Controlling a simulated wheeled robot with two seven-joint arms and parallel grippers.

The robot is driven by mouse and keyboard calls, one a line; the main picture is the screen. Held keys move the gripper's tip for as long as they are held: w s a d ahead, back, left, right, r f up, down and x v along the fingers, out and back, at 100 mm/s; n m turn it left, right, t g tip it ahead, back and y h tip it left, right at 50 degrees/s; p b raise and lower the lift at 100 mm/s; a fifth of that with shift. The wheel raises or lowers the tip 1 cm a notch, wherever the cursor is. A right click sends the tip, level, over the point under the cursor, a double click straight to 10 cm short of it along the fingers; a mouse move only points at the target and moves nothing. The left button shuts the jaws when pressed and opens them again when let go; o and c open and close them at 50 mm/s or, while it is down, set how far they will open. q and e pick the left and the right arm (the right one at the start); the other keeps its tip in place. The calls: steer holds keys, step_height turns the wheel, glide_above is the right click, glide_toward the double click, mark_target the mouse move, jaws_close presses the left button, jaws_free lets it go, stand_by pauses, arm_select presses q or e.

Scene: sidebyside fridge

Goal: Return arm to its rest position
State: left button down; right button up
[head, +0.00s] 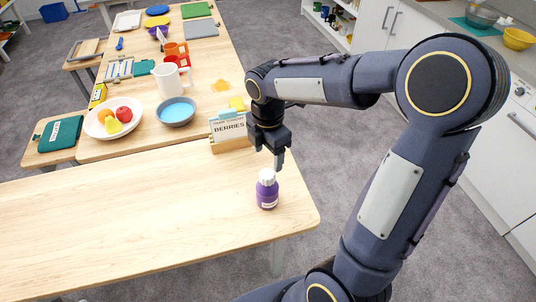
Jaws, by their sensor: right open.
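My right arm comes in from the lower right and bends over the table's right edge. My right gripper (279,160) points down and is open and empty. In the picture it is just above the white cap of a purple bottle (267,193). The bottle stands upright on the wooden table (130,232) near its right corner. A small gap seems to show between the fingertips and the cap, but the exact distance is hard to tell. My left gripper is not in view.
Behind the gripper stands a "BERRIES" sign box (230,128). The near table is clear to the left. A white counter (487,110) is at right.

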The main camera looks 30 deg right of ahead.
steer(key=shift+s, duration=0.1)
steer(key=s+a+r+m+t+y, duration=0.2)
steer(key=s+m, duration=0.6)
steer(key=m, duration=0.2)
steer(key=s+a+r+m+t+y, duration=0.1)
steer(key=s+a+r+m+t, duration=0.1)
steer(key=s+m, duration=0.6)
steer(key=m+t, duration=0.1)
steer(key=m, duration=0.2)
steer(key=shift+s+a+r+t+y, duration=0.2)
steer(key=shift+s+r+t+y, duration=0.1)
steer(key=shift+s+y, duration=0.1)
stand_by(1.1)
